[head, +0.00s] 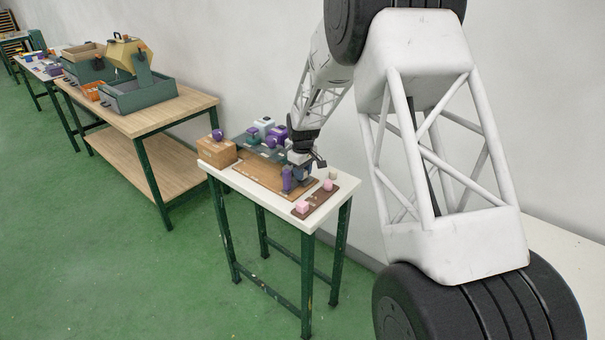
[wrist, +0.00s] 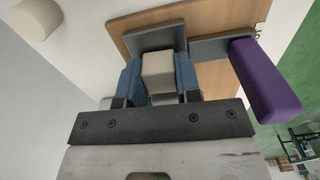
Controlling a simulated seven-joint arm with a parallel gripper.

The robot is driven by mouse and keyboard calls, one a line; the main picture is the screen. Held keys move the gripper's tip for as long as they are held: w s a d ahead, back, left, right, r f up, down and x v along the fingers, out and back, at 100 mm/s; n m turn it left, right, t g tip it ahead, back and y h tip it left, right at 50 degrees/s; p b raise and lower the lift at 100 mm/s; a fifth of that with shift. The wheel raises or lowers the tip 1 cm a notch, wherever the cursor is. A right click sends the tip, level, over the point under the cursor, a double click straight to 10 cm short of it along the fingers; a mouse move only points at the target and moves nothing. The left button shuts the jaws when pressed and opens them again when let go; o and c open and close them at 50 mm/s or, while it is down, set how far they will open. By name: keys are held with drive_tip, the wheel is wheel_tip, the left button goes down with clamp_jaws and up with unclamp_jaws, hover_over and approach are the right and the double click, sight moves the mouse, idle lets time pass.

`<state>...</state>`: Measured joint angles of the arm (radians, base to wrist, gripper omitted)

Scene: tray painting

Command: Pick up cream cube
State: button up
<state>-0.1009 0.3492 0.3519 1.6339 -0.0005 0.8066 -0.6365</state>
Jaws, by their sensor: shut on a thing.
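The cream cube (wrist: 158,73) sits between the two blue finger pads of my gripper (wrist: 160,82) in the wrist view, with a pad against each side. My gripper is shut on it. In the head view my gripper (head: 303,170) is low over the right part of the small white table, and I cannot make out the cube there. I cannot tell whether the cube still touches what lies under it.
A purple block (wrist: 265,80) stands close on the right in the wrist view, joined to grey parts over a wooden board (wrist: 125,20). A cream rounded piece (head: 333,174) and pink pieces (head: 302,207) lie right of my gripper. Purple and pale items (head: 264,125) crowd the back.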

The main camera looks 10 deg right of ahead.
drive_tip(key=shift+r, duration=0.65)
wheel_tip(320, 180, up, 2)
drive_tip(key=shift+r, duration=0.15)
drive_tip(key=s, duration=0.5)
drive_tip(key=s+d, duration=0.1)
drive_tip(key=s, duration=0.4)
drive_tip(key=s+r, duration=0.1)
drive_tip(key=s, duration=0.5)
drive_tip(key=shift+d, duration=0.3)
drive_tip(key=shift+w, duration=0.15)
drive_tip(key=w+m, duration=0.1)
drive_tip(key=m, duration=0.3)
drive_tip(key=w+m, duration=0.1)
drive_tip(key=m, duration=0.1)
drive_tip(key=shift+w+d+r+m, duration=0.1)
drive_tip(key=shift+w+d+m, duration=0.2)
drive_tip(key=shift+d, duration=0.1)
drive_tip(key=m, duration=0.2)
drive_tip(key=w+m, duration=0.1)
drive_tip(key=m, duration=0.1)
drive_tip(key=w+m, duration=0.1)
drive_tip(key=m, duration=0.1)
drive_tip(key=shift+w+d, duration=0.25)
drive_tip(key=shift+d, duration=0.15)
drive_tip(key=shift+f, duration=0.25)
